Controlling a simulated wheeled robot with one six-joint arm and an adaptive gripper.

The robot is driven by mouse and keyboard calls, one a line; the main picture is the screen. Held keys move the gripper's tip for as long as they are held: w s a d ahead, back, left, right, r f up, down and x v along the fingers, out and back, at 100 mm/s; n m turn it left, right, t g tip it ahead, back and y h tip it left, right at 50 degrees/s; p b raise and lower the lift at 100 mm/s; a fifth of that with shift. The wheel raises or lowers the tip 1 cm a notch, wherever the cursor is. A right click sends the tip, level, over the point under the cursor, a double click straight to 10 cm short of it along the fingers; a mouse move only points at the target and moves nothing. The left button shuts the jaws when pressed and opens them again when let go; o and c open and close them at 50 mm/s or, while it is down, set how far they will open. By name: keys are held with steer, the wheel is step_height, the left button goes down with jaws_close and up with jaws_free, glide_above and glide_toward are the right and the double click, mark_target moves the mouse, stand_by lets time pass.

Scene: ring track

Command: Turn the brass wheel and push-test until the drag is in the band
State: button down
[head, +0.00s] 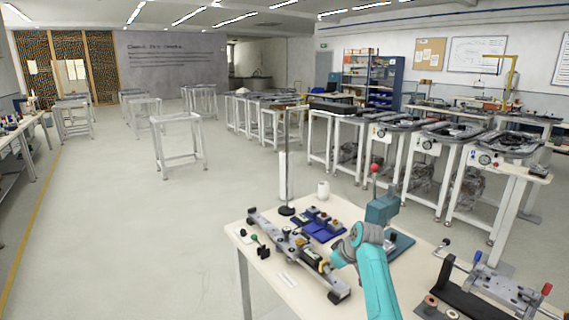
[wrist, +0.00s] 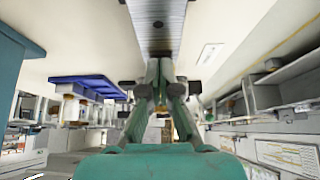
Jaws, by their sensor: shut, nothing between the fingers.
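A long grey track (head: 275,230) lies at a slant across the near white table in the head view. It also shows at the top of the wrist view (wrist: 157,15). Small dark and yellow parts (head: 323,265) sit on its near half. I cannot make out which part is the brass wheel. My gripper (wrist: 160,80) is shut and empty, its fingertips close to the track in the wrist view. I cannot tell whether they touch it. My teal arm hides part of the table in the head view.
A blue tray (head: 318,228) with small parts stands behind the track; it also shows in the wrist view (wrist: 88,86).

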mark_target(316, 257)
steer(key=shift+w+a+r, duration=0.1)
steer(key=shift+w+a, duration=0.55)
steer(key=shift+w, duration=0.25)
steer(key=shift+w+a, duration=0.65)
steer(key=shift+w, duration=0.25)
steer(key=shift+w+a, duration=0.2)
steer(key=shift+w, duration=0.1)
steer(key=shift+w+a, duration=0.5)
steer(key=shift+w, duration=0.1)
steer(key=shift+s+d+r, duration=0.45)
steer(key=shift+s, duration=0.2)
steer(key=shift+s+d+r, duration=0.45)
steer(key=shift+s, duration=0.15)
